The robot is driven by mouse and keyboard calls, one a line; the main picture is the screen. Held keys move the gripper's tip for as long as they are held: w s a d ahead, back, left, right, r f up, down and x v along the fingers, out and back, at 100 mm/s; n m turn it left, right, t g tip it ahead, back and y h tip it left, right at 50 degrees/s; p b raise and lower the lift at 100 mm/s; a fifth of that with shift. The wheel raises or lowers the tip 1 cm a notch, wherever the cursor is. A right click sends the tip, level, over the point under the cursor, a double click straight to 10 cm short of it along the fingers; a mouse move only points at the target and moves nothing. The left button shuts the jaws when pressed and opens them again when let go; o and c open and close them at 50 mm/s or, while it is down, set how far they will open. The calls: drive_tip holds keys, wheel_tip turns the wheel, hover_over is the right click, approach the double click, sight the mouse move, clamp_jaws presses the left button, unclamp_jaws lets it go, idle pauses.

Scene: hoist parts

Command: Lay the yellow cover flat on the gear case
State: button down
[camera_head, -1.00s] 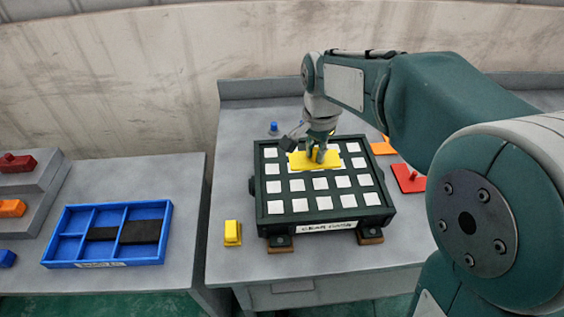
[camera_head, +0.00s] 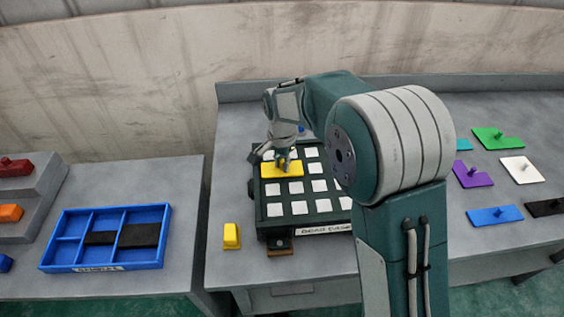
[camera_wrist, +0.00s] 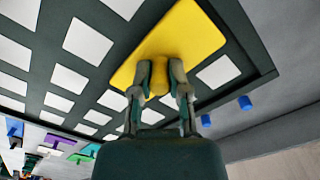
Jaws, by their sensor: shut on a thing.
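The yellow cover (camera_head: 270,171) is a flat plate with a knob. My gripper (camera_head: 284,162) is shut on that knob, which also shows between the fingers (camera_wrist: 159,80) in the wrist view. The cover (camera_wrist: 195,35) is level over the back left part of the gear case (camera_head: 262,225), by its edge frame. I cannot tell whether it touches the case or hangs just above. The gear case is a dark tray with a grid of white squares; my arm hides its right side.
A yellow block (camera_head: 231,236) stands left of the case. Blue pegs (camera_wrist: 245,103) are close beyond the case edge. Coloured plates, such as a green one (camera_head: 497,138) and a purple one (camera_head: 472,174), lie at the right. A blue divided tray (camera_head: 165,225) is on the left table.

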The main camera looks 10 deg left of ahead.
sight(282, 161)
drive_tip(key=c, duration=0.6)
unclamp_jaws()
drive_tip(key=shift+r, duration=0.1)
wheel_tip(282, 161, up, 12)
